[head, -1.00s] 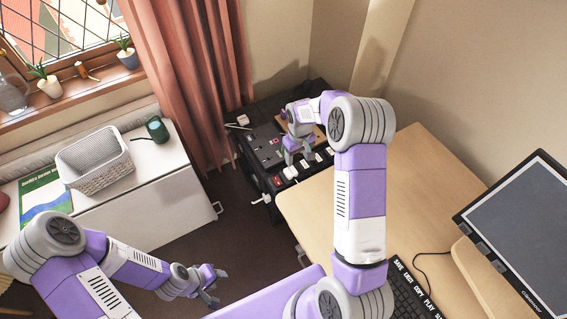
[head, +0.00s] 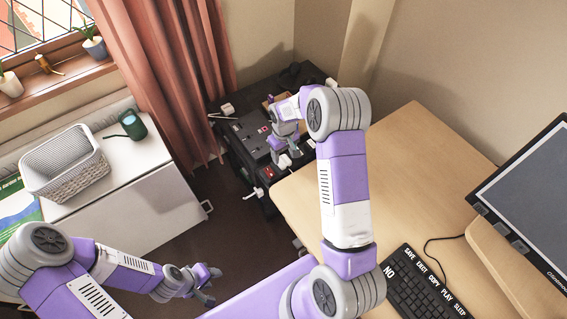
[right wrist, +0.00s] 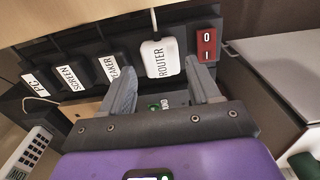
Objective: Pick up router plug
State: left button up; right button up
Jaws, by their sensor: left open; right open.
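The router plug (right wrist: 159,58) is white with a ROUTER label and a white cord. It sits in the black power strip beside a red switch (right wrist: 206,45). In the head view the plug (head: 284,161) is partly hidden at my right gripper (head: 279,149). In the right wrist view my right gripper (right wrist: 161,72) is open, with a finger on either side of the plug's near end. I cannot tell whether the fingers touch it. My left gripper (head: 207,284) is open and empty over the floor, far from the plug.
Black plugs labelled SCREEN (right wrist: 72,78) and PC (right wrist: 35,84), and another partly covered, sit left of the router plug. The wooden desk (head: 400,170) with a keyboard (head: 420,285) and monitor (head: 530,190) is at right. A white cabinet (head: 140,190) with a basket (head: 65,165) is at left.

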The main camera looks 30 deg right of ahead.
aim_at(284, 160)
notch_tip(284, 160, down, 4)
jog(key=shift+a+r+b, duration=0.1)
jog(key=shift+b, duration=0.35)
jog(key=shift+r, duration=0.1)
jog(key=c, duration=0.7)
